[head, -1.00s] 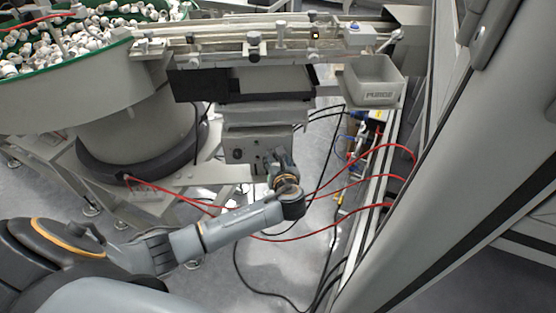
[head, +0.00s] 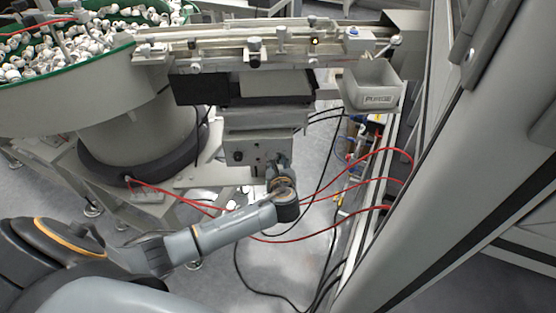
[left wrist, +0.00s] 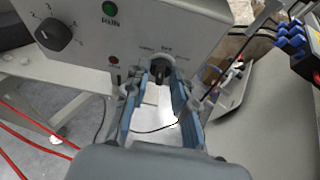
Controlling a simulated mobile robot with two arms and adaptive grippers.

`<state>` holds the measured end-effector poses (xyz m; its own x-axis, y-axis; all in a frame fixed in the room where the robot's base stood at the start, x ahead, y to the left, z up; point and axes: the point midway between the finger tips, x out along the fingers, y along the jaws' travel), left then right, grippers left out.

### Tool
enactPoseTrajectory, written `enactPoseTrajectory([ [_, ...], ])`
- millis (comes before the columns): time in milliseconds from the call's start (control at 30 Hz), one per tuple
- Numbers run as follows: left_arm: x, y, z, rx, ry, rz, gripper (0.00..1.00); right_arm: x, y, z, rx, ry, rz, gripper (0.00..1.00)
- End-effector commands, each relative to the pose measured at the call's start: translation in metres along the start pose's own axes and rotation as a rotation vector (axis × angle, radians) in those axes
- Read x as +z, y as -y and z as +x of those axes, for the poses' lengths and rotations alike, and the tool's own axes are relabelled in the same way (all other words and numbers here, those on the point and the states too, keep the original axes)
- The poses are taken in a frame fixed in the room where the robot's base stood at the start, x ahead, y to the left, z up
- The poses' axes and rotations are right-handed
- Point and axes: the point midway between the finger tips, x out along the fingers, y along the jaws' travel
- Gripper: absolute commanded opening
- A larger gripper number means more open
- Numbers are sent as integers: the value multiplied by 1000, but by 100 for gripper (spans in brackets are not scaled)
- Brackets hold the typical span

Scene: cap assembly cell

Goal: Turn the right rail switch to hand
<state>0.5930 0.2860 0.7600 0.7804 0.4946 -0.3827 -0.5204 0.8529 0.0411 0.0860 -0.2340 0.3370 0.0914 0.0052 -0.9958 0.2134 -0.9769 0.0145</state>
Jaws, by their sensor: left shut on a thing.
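The grey control box (left wrist: 130,30) fills the top of the left wrist view; in the head view it hangs under the rail (head: 262,148). The right rail switch, a black rotary knob (left wrist: 160,66), sits at the lower right of its face with small labels above it. My left gripper (left wrist: 161,75) is shut on this knob, one blue-padded finger on each side. The labels are too blurred to read, and the knob's pointer direction cannot be made out. In the head view my left gripper (head: 279,166) hides the knob. My right gripper is not in view.
A larger numbered dial (left wrist: 54,34), a green button (left wrist: 109,8) and a small red lamp (left wrist: 113,60) share the box face. Left stands the bowl feeder (head: 90,90); a grey bin (head: 374,88) hangs at the right. Red hoses (head: 345,165) and black cables run close by.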

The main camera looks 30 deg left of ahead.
Motion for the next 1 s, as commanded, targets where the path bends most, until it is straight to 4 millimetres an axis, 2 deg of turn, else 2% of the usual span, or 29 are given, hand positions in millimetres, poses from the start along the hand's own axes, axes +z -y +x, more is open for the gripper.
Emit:
enactPoseTrajectory([
  [100,1,-2,-1,-35,-2,-84,0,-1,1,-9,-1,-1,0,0],
  [300,-1,-3,0,-101,-1,-247,0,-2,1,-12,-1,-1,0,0],
  [700,-3,-5,1,-207,0,-502,0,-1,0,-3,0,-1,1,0],
  [1000,-2,-5,1,-242,1,-585,0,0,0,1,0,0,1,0],
])
